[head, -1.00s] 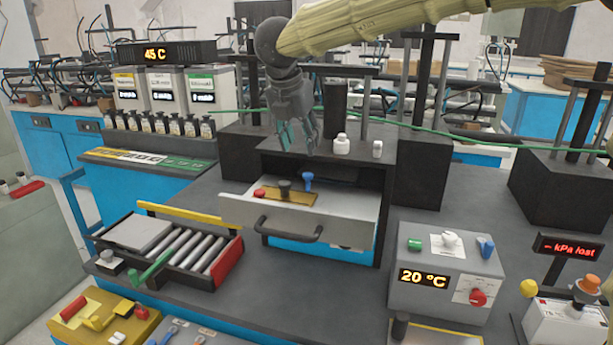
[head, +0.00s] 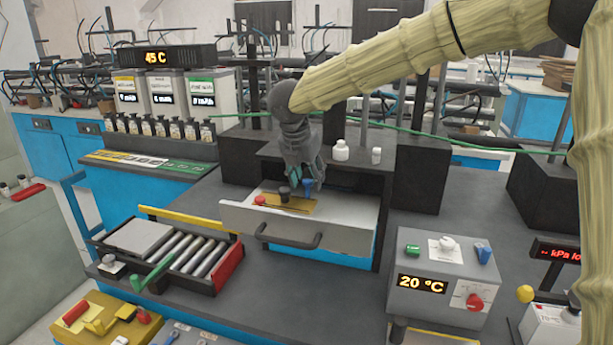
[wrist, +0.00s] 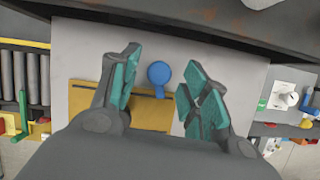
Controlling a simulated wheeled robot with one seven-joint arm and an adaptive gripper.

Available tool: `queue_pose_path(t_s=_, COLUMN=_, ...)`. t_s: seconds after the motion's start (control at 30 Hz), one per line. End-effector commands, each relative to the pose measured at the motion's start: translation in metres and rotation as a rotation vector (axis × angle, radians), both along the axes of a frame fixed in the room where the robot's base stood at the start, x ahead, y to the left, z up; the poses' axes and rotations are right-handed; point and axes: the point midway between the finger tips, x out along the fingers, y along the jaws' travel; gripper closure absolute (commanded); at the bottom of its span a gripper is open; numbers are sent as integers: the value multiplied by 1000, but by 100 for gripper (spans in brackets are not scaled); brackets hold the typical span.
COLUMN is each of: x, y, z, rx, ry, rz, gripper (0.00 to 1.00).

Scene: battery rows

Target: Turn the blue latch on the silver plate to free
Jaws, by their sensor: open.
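A blue latch (head: 307,188) with a round head and a short stem stands in the open grey drawer (head: 345,228), at the edge of a brass-coloured plate (head: 296,206). My gripper (head: 309,179) is open, pointing down just above and behind this latch. In the wrist view the blue latch (wrist: 159,73) shows between the two teal-padded fingers (wrist: 162,66), closer to the left one, with no clear contact. Its stem points toward the bottom of that picture. The latch foot is partly hidden, and I cannot tell a separate silver plate under it.
A black knob (head: 284,193) and a red button (head: 260,199) sit left of the latch. White bottles (head: 341,150) stand on the cabinet above the drawer. A grey box (head: 440,280) at right carries another blue lever (head: 483,252). A roller tray (head: 190,255) lies at left.

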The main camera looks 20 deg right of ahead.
Motion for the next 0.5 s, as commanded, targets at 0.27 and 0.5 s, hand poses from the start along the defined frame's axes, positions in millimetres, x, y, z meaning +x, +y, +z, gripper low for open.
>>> queue_pose_path(t_s=0.27, x=0, y=0, z=0, rx=0, ry=0, rz=0, gripper=78)
queue_pose_path(t_s=0.5, x=0, y=0, z=1, rx=0, ry=0, rz=1, gripper=100)
